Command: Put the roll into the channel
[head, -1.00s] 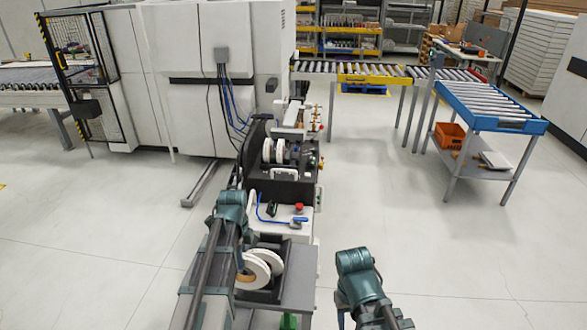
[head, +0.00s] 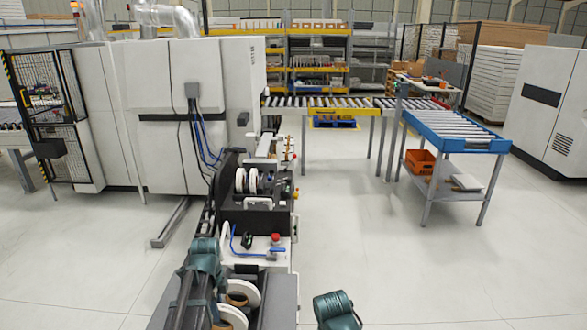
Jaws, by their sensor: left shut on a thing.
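My left arm reaches forward along the left side of the machine. Its gripper (head: 212,203) is small and dark at the left edge of the black unit (head: 256,218), shut on a roll, though the fingers and grip are hard to make out. White rolls stand upright in the black unit, one (head: 240,180) at the left and one (head: 252,181) beside it. I cannot tell which roll is held, or make out the channel clearly. My right gripper is out of view; only a right arm joint shows at the bottom.
More white rolls with brown cores (head: 241,291) stand in a dark holder on a grey table (head: 284,300) below. A white panel (head: 258,246) carries a red button (head: 276,238) and blue hose. A blue roller table (head: 455,140) stands right. Floor between is clear.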

